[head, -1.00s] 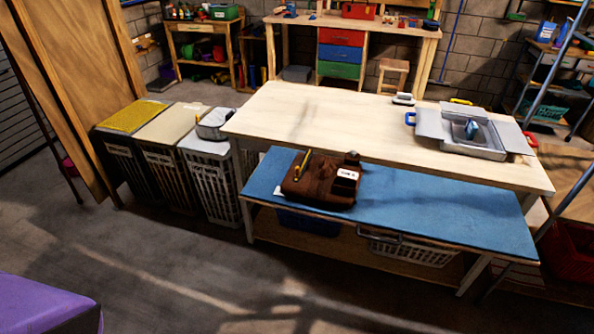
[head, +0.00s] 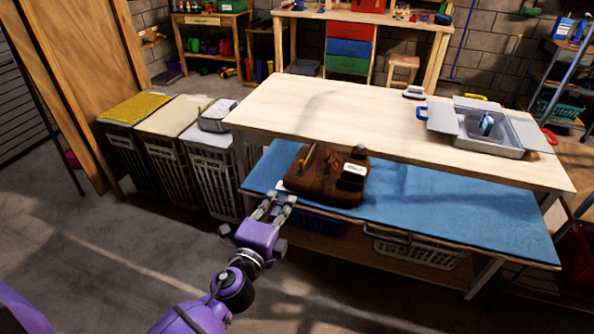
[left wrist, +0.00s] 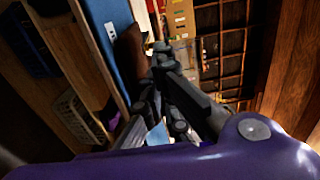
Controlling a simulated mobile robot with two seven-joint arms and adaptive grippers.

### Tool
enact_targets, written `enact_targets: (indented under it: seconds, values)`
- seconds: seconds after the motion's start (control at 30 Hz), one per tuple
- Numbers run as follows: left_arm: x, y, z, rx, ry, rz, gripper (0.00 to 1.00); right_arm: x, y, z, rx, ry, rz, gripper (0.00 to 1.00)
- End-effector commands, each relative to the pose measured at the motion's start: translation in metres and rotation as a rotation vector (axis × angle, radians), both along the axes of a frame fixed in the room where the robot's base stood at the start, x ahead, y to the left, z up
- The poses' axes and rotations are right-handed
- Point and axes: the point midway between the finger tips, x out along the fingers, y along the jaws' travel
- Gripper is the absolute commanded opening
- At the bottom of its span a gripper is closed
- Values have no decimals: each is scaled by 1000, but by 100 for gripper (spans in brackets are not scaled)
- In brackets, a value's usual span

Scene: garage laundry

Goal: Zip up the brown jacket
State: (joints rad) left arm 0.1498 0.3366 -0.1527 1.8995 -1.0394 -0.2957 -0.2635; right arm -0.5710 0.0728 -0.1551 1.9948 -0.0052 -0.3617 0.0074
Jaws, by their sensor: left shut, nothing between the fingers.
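The brown jacket (head: 320,178) lies folded on the left part of the blue mat (head: 440,205). A yellow strip shows on its left side and a white label on its right. My left gripper (head: 272,205) is just in front of the mat's left front edge, apart from the jacket. It is shut and empty. The zipper pull is too small to make out. My right gripper is not in view.
Laundry hampers (head: 165,150) stand at the left. A white basket (head: 415,252) sits below. The mat's right side is clear.

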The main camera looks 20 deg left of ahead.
Motion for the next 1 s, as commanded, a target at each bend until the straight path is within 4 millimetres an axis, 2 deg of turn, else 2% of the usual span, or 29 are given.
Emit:
enact_targets:
  seconds: [0.4,0.6,0.8,1.0]
  values:
    - [85,0,3,-3,-2,1,0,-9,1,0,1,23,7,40]
    - [116,0,1,-5,1,1,0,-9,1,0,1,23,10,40]
    - [130,0,0,-6,2,1,0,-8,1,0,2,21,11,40]
    - [131,0,0,-6,1,1,0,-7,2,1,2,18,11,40]
